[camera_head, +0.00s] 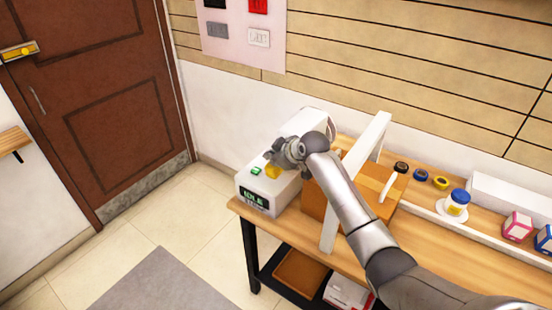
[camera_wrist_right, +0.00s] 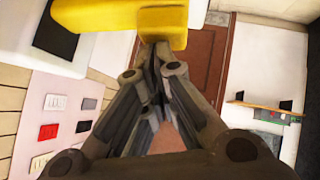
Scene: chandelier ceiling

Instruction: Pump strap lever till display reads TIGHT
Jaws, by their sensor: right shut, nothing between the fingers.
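The white strapping machine (camera_head: 302,124) stands at the left end of the wooden table. Its display (camera_head: 254,199) on the front seems to read IDLE. A green button (camera_head: 256,170) is on its top. The yellow lever (camera_head: 273,171) shows beside my right gripper (camera_head: 275,160), which partly hides it. In the wrist view the yellow lever (camera_wrist_right: 120,15) crosses the top of the picture. The shut, empty fingertips of my right gripper (camera_wrist_right: 157,52) are right at its end block; I cannot tell whether they touch. My left gripper is not in view.
My right arm crosses over the box and table (camera_head: 450,258). Tape rolls (camera_head: 441,182), a white jar with a blue lid (camera_head: 457,203) and small pink and blue boxes (camera_head: 517,226) are to the right. A brown door (camera_head: 115,90) and open floor lie left.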

